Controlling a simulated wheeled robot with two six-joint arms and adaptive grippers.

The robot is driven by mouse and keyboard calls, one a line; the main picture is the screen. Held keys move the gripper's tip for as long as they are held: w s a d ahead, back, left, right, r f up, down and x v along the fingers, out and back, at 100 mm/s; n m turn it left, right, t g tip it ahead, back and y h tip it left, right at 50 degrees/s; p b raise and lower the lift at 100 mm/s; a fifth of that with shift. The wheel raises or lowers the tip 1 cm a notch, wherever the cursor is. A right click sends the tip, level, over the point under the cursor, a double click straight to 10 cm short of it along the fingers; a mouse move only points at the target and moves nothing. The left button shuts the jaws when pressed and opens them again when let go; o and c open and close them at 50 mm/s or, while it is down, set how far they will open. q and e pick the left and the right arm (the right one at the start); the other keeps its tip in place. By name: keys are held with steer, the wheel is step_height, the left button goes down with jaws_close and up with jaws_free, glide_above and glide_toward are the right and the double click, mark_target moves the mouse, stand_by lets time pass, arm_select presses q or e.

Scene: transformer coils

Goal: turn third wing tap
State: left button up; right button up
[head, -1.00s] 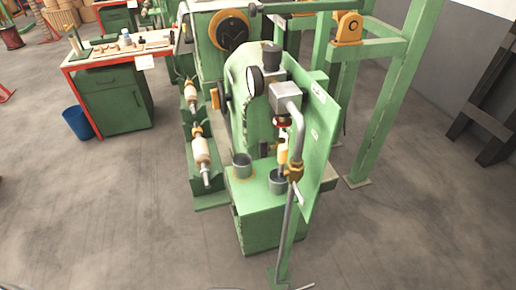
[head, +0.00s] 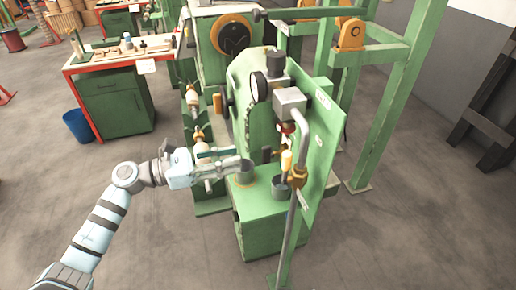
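The green machine (head: 258,225) stands in the middle of the head view, with a gauge (head: 259,87) and grey pipework on it. A brass valve fitting (head: 298,178) sits on the vertical pipe at its front right. A small red part (head: 286,128) shows below the grey block (head: 290,101). I cannot tell which part is the third wing tap. My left gripper (head: 240,163) reaches in from the left, at the grey cup on the machine's ledge. Its two fingers look apart, with nothing visible between them. It is clear of the brass fitting. My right gripper is not in view.
The upright green plate (head: 325,150) and the pipe (head: 290,235) bound the machine's right side. A red-edged workbench (head: 110,62) and a blue bin (head: 77,126) stand at the left. A green frame (head: 385,120) stands behind right. The floor in front is clear.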

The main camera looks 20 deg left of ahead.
mark_target(262, 152)
arm_select(q)
steer(key=x, duration=0.8)
steer(key=shift+s+d+r+p, duration=0.1)
steer(key=shift+s+r+p, duration=0.05)
steer(key=shift+p, duration=0.25)
steer(key=shift+c, duration=0.2)
jaws_close()
